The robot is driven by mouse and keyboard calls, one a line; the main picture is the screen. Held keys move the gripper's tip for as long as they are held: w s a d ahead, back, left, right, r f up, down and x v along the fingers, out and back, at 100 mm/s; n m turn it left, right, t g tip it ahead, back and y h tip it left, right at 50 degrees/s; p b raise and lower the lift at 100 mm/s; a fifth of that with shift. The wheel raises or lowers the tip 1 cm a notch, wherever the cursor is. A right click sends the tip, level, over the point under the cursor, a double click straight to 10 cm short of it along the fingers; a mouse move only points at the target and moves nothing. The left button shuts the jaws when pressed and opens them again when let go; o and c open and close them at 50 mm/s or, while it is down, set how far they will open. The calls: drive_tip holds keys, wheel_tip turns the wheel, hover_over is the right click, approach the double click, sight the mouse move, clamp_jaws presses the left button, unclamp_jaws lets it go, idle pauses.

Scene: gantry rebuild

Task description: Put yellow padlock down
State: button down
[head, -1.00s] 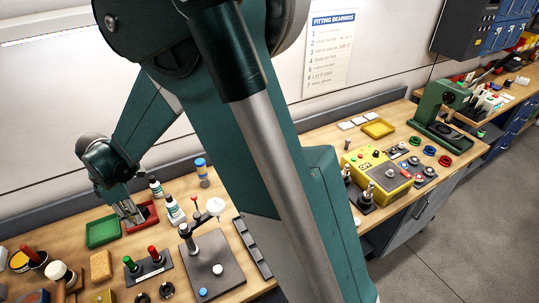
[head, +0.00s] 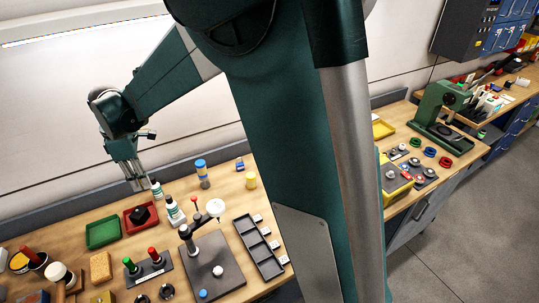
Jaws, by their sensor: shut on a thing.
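My gripper (head: 138,184) is at the left, raised in front of the wall and above the back of the workbench, over the red tray. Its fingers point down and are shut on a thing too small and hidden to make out. I cannot tell any yellow padlock for sure. A yellow round thing (head: 251,180) stands at the back of the bench, to the right of my gripper. A yellow block (head: 103,297) shows at the bottom edge.
The red tray (head: 128,226) holds a dark block (head: 141,215); a green tray (head: 103,232) is beside it. White bottles (head: 172,209) and a blue-topped container (head: 201,173) stand near. A dark compartment tray (head: 260,250) lies right of a grey stand (head: 215,265). My arm hides the middle.

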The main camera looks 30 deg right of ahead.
drive_tip(key=w+d+m, duration=0.3)
drive_tip(key=w+d, duration=0.1)
drive_tip(key=d, duration=0.7)
drive_tip(key=w+d+m, duration=0.3)
drive_tip(key=w+d, duration=0.1)
drive_tip(key=d, duration=0.6)
drive_tip(key=w+d+m, duration=0.3)
drive_tip(key=w+d, duration=0.2)
drive_tip(key=d, duration=0.6)
drive_tip(key=s+d+m, duration=0.1)
drive_tip(key=d+m, duration=0.6)
drive_tip(key=d, duration=2.5)
wheel_tip(320, 180, down, 11)
drive_tip(key=shift+s, duration=0.3)
drive_tip(key=shift+f, duration=0.15)
drive_tip(key=shift+f, duration=3.05)
drive_tip(key=shift+f, duration=1.85)
